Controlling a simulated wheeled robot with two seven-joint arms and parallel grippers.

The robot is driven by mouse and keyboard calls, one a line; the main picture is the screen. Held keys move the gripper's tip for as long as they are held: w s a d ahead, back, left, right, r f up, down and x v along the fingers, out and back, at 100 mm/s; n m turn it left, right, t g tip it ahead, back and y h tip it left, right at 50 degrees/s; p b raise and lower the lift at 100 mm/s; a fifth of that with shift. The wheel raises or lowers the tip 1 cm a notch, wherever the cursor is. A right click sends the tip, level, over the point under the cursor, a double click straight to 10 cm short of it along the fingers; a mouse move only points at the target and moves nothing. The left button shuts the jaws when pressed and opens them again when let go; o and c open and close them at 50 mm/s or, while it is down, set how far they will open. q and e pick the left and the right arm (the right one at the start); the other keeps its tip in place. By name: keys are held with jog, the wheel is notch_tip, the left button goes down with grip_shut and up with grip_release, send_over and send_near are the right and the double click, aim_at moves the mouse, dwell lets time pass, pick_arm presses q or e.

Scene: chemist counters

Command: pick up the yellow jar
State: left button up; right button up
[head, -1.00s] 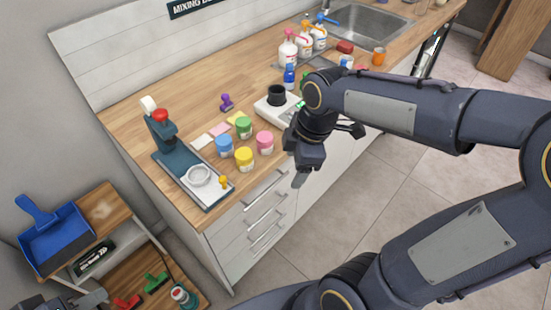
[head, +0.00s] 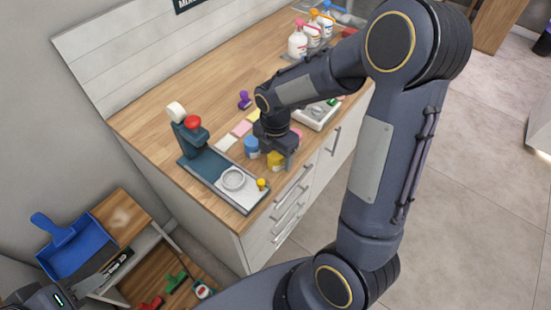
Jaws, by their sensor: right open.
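The yellow jar (head: 275,161) stands on the wooden counter near its front edge, partly covered by my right gripper. My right gripper (head: 281,156) points down over the jars, open, with a finger beside the yellow jar. I cannot tell whether the jar is between the fingers or touched by them. The blue jar (head: 251,147) stands just left of it. A bit of the pink jar (head: 296,134) shows behind the gripper; the green jar is hidden. My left gripper (head: 70,301) is partly in view at the bottom left corner, and its jaws are unclear.
A dark press stand (head: 205,155) with a white ring (head: 232,179) and small yellow stamp (head: 262,184) is left of the jars. A white scale (head: 318,115) is to the right; pump bottles (head: 298,42) stand farther back. A blue dustpan (head: 75,248) lies on a low shelf.

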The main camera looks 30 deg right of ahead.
jog(key=c, duration=1.1)
